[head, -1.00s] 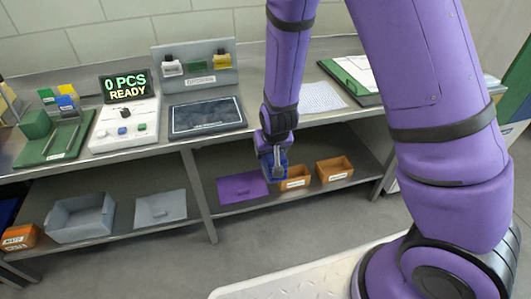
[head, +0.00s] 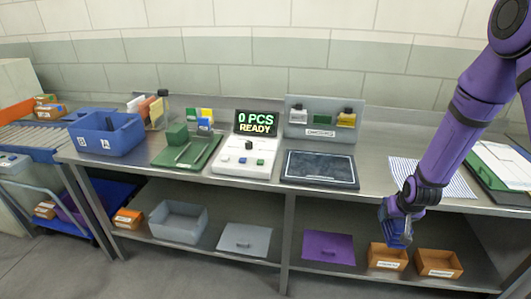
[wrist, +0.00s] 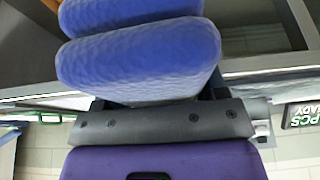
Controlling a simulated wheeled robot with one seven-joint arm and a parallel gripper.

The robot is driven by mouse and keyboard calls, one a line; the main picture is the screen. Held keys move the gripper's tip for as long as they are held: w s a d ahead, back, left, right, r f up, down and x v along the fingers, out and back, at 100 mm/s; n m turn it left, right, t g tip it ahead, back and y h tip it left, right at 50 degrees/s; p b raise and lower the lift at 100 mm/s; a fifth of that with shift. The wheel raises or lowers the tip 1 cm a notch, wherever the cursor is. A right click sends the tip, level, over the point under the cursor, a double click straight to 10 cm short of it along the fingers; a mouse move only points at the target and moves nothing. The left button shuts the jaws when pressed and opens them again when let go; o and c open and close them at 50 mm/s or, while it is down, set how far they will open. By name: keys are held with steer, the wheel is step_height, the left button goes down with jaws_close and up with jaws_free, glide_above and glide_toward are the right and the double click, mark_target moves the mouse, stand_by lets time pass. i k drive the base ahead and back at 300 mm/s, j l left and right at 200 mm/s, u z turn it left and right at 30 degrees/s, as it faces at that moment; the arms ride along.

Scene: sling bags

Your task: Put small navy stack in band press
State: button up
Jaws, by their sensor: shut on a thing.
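My gripper (head: 397,232) is at the right in the head view, in front of the bench edge and above the orange bins. A green base with a green block and metal rods (head: 187,152) stands on the bench left of centre. It may be the band press, but its label is too small to read.
The bench holds a blue bin (head: 107,140), a counter display (head: 257,123) reading "0 PCS READY", a dark pad (head: 320,168) and a striped sheet (head: 440,180). Orange bins (head: 387,257), a purple mat (head: 328,247) and a grey bin (head: 178,220) are on the lower shelf.

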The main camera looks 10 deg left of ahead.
mark_target(194, 153)
steer(key=j+u, duration=0.1)
steer(key=j, duration=0.35)
steer(key=i+j+u, duration=0.15)
steer(key=j, duration=0.3)
steer(key=i+j+u, duration=0.1)
steer(key=j, duration=0.4)
steer(key=i+j+u, duration=0.15)
steer(key=j, duration=0.3)
